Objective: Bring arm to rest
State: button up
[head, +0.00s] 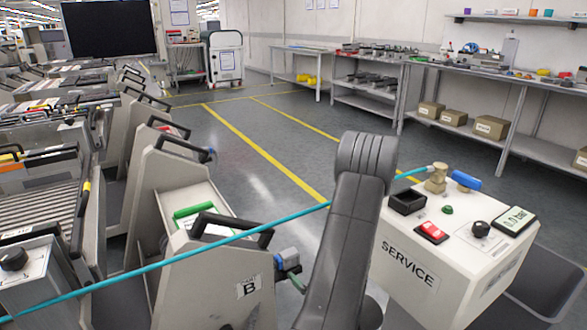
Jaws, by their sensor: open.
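My arm (345,225) shows as a dark grey link rising from the bottom middle to a rounded, ribbed joint at its top. My gripper is not in view, so I cannot see its fingers or what is near them. The arm stands between a feeder trolley labelled B (208,300) on its left and a white SERVICE box (425,285) on its right. It hides part of the box's left side and part of the floor.
A cyan hose (170,264) runs from the lower left, behind my arm, to a brass fitting (437,178) on the SERVICE box. More trolleys (150,180) line the left. Shelving with cardboard boxes (490,127) stands at the right. The yellow-lined aisle (235,150) is clear.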

aim_at(288, 251)
jog(key=shift+w, duration=0.1)
jog(key=b+x, duration=0.2)
jog(key=x, duration=1.1)
jog(key=shift+w+a+f+b, duration=0.1)
jog(key=shift+w+a+b, duration=0.15)
jog(key=shift+a+b, duration=0.05)
jog(key=shift+s+d, duration=0.1)
